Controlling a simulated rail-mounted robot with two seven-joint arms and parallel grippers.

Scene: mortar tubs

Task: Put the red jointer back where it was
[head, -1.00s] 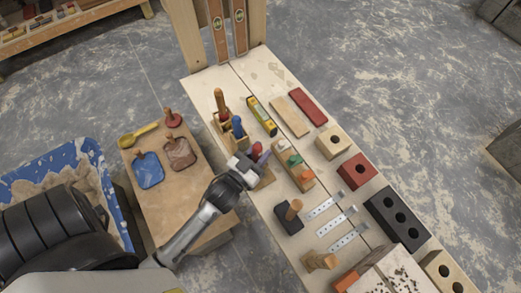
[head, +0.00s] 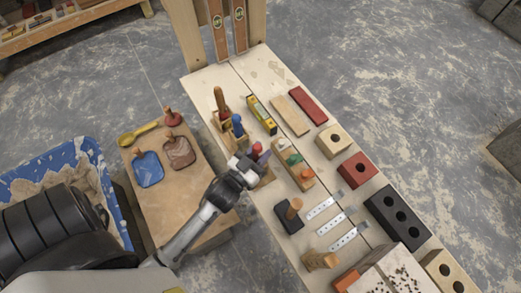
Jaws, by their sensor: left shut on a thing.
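The red jointer (head: 257,148) shows its red handle at the fingers of my left gripper (head: 252,160), which is shut on it. The gripper is over the left edge of the long workbench, at a wooden rack (head: 268,177) that it partly hides. I cannot tell whether the jointer is in the rack or just above it. A blue-handled tool (head: 237,126) and an orange-brown-handled tool (head: 220,102) stand in the rack's further part. A purple-tipped piece (head: 265,157) shows beside the fingers. My right gripper is not in view.
On the bench (head: 206,84), a yellow level (head: 261,114) and a wooden block with green and orange knobs (head: 294,163) lie close right of the gripper. Bricks and metal strips lie further right. A low table (head: 200,208) with hawks and a yellow scoop (head: 138,134) stands left.

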